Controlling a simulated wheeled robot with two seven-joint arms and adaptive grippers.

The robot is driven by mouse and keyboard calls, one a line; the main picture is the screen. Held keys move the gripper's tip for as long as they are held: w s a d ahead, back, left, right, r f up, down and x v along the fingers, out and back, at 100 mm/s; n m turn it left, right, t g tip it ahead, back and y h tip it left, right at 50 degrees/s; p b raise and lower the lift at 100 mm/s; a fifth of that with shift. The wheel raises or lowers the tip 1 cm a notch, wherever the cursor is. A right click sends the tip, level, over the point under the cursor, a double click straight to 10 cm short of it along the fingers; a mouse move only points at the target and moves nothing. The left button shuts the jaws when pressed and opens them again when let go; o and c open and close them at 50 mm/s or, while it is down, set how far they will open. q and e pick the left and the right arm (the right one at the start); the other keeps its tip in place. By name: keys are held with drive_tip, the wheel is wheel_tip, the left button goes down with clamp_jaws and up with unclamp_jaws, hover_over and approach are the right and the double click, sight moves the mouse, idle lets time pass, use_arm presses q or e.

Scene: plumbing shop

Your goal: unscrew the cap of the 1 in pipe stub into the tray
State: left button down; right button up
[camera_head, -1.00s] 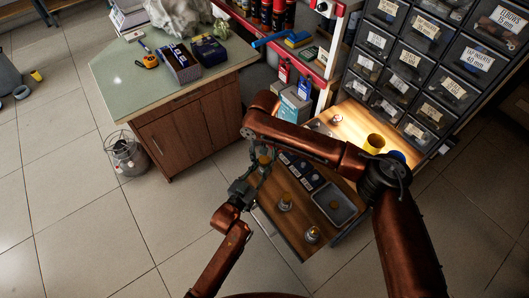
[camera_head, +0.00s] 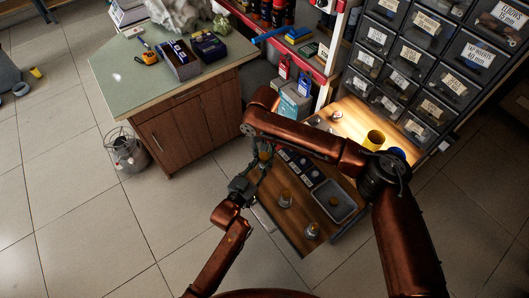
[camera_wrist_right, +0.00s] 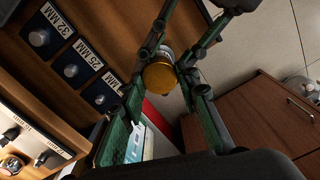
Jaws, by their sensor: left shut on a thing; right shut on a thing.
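My right gripper (camera_head: 264,160) is shut on a round brass-yellow cap, seen clearly in the right wrist view (camera_wrist_right: 160,78) between the green-padded fingers. A short grey metal pipe stub (camera_wrist_right: 162,52) shows directly behind the cap. My left gripper (camera_head: 242,186) reaches up from the lower left to the same spot and is shut on the stub; its fingers partly hide it. I cannot tell whether the cap is still threaded on. The grey tray (camera_head: 348,212) lies on the wooden bench to the right, with a small yellowish round thing (camera_head: 334,201) in it.
Two capped stubs (camera_head: 285,199) (camera_head: 312,231) stand on the bench near the tray. A dark holder with size labels (camera_head: 300,167) lies behind them. A yellow cylinder (camera_head: 374,140) stands farther back. A wooden cabinet (camera_head: 190,125) is to the left; labelled drawers (camera_head: 425,60) rise behind.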

drive_tip(key=n, duration=0.6)
drive_tip(key=shift+n, duration=0.3)
drive_tip(key=n, duration=0.5)
drive_tip(key=shift+n, duration=0.4)
drive_tip(key=shift+r, duration=0.15)
drive_tip(key=shift+r, duration=1)
drive_tip(key=shift+r, duration=0.1)
drive_tip(key=shift+r, duration=1.9)
use_arm(q)
drive_tip(key=c, duration=1.5)
unclamp_jaws()
drive_tip(key=shift+c, duration=0.2)
